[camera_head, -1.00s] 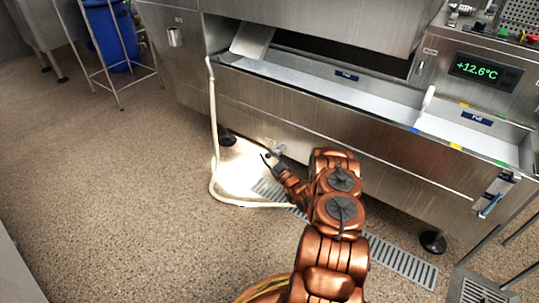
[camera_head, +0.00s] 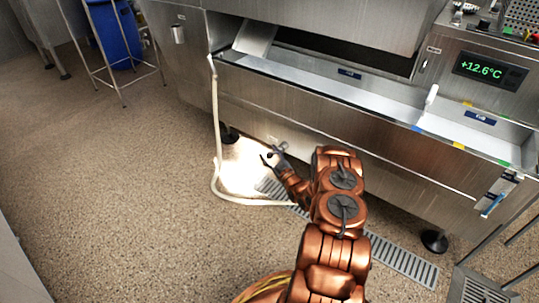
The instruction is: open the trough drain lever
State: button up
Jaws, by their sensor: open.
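The steel trough (camera_head: 330,116) runs across the upper middle of the head view. A small grey fitting (camera_head: 281,146), which looks like the drain lever, shows low on the trough's front, just beyond my gripper. My gripper (camera_head: 268,158) is at the end of the copper-coloured arm, with its dark fingers open and empty. It is close to the fitting, but I cannot tell whether they touch. The gripper partly overlaps the fitting, and the lever's exact position is too small to make out.
A pale hose (camera_head: 215,130) hangs at the trough's left end and curves along the floor below my gripper. A slotted floor drain (camera_head: 400,264) runs under the trough. A blue bin (camera_head: 115,35) in a metal frame stands at the back left. The left floor is clear.

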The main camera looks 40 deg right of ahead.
jog(key=s+a+f, duration=0.1)
jog(key=s+f, duration=0.1)
jog(key=s, duration=0.9)
jog(key=shift+s, duration=0.35)
jog(key=shift+w+r, duration=0.1)
dwell(0.6)
